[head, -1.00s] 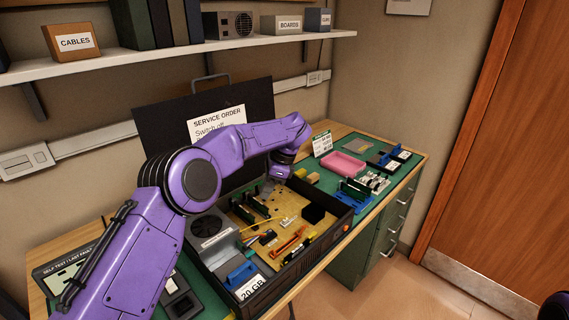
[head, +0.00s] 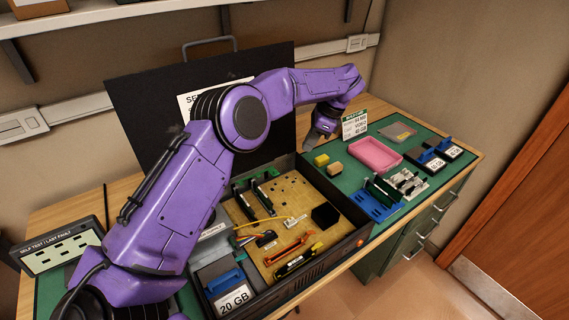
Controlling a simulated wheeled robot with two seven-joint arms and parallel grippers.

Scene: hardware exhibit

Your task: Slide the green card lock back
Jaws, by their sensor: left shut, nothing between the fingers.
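The open computer case (head: 345,247) stands on the bench with a tan circuit board (head: 285,221) inside. Dark upright cards with green parts (head: 264,198) stand at the board's back left. I cannot make out the green card lock as a separate part there. My left arm reaches over the case from the left and hides its back left part. My left gripper (head: 313,146) is shut and empty, pointing down near the case's back right corner, apart from the cards. My right gripper is not in view.
A yellow block (head: 321,160) and a tan block (head: 334,169) lie close to my left gripper on the green mat. A pink tray (head: 375,156), a blue holder (head: 371,204) and drives (head: 432,164) lie further right. The raised black lid (head: 130,105) stands behind the case.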

